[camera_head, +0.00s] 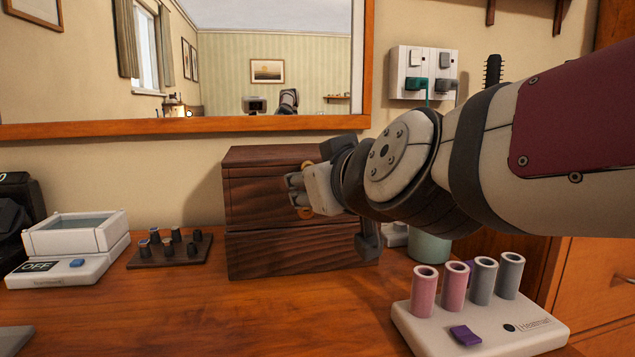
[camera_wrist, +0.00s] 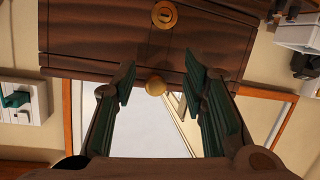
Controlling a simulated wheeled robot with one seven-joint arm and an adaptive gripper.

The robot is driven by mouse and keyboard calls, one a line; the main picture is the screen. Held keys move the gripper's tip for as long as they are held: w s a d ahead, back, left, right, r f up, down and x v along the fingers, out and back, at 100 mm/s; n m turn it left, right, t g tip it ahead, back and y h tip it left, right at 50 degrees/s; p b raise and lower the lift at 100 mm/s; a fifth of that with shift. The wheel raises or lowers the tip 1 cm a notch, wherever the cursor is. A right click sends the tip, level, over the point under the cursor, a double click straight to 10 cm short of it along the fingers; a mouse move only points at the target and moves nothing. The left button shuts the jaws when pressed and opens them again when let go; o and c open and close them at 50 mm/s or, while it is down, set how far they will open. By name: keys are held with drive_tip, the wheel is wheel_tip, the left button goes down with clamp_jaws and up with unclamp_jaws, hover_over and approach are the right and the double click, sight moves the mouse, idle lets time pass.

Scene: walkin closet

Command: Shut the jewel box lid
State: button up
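The jewel box (camera_head: 265,253) is a dark brown wooden box on the dresser top against the wall. A seam runs across its front between the upper and lower parts. How far the lid (camera_head: 255,195) stands open I cannot tell. My gripper (camera_head: 300,192) is in front of the upper right of the box and hides part of it. In the wrist view the box (camera_wrist: 90,40) appears upside down, with a round brass lock plate (camera_wrist: 165,15) and a brass knob (camera_wrist: 155,86). My gripper (camera_wrist: 159,66) is open, and the knob shows between its fingers, apart from both.
A cream stand with pink and grey cylinders (camera_head: 470,318) is at the front right. A dark tray of small pegs (camera_head: 168,250) and a white device (camera_head: 75,250) stand left. A mirror (camera_head: 230,125) hangs behind. Bare wood lies in front of the box.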

drive_tip(key=v, duration=1)
drive_tip(key=shift+s, duration=0.35)
drive_tip(key=shift+d+f, duration=0.1)
